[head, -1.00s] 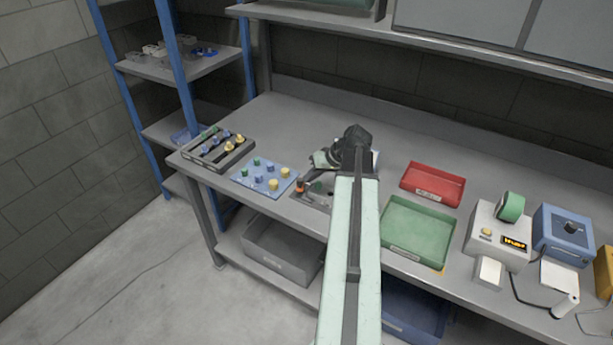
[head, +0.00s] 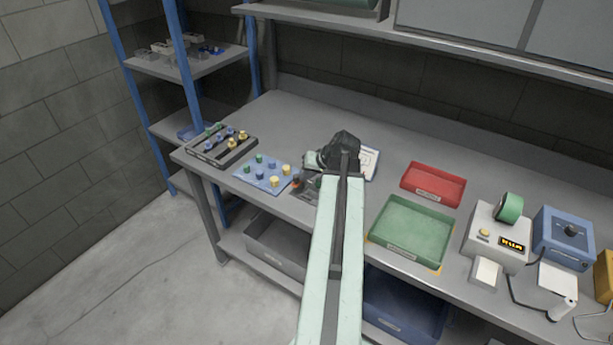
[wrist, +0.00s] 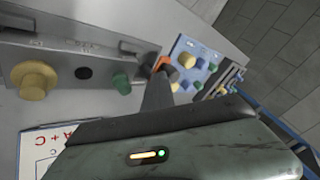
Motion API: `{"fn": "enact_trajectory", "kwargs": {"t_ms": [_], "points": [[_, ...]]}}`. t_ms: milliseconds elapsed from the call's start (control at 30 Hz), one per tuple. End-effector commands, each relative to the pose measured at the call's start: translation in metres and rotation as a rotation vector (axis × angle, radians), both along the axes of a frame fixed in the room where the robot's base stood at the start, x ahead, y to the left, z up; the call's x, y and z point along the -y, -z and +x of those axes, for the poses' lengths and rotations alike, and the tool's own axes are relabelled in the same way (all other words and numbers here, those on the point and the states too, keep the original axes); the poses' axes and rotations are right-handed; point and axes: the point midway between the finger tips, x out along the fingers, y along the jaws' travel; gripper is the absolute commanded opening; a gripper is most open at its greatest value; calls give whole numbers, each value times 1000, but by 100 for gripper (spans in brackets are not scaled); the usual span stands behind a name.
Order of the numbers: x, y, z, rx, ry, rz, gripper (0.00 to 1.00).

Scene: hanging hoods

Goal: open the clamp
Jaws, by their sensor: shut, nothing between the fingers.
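In the wrist view a grey fixture plate (wrist: 60,62) carries a yellow knob (wrist: 34,79), a dark hole and a green peg (wrist: 121,83). The clamp's orange tip (wrist: 161,63) is at the plate's right end, and shows small in the head view (head: 296,184). My gripper (wrist: 160,80) is shut and empty, its dark fingers just below the orange tip. Whether they touch it I cannot tell. The rest of the clamp is hard to make out. In the head view my arm hides much of the fixture.
A blue board with pegs (head: 266,175) and a dark peg rack (head: 221,146) are left of the fixture. A white card (head: 370,160) lies behind my arm. Red (head: 433,184) and green (head: 411,232) trays and a tape machine (head: 497,237) stand to the right.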

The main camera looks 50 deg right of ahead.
Motion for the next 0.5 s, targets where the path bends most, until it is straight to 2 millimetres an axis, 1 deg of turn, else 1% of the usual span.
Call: {"fn": "enact_trajectory", "kwargs": {"t_ms": [33, 333, 433, 500], "points": [[-4, 0, 1, 0, -7, 8, 0], [-1, -1, -2, 0, -3, 7, 0], [-1, -8, -7, 0, -1, 8, 0], [0, -16, -12, 0, 2, 7, 0]]}}
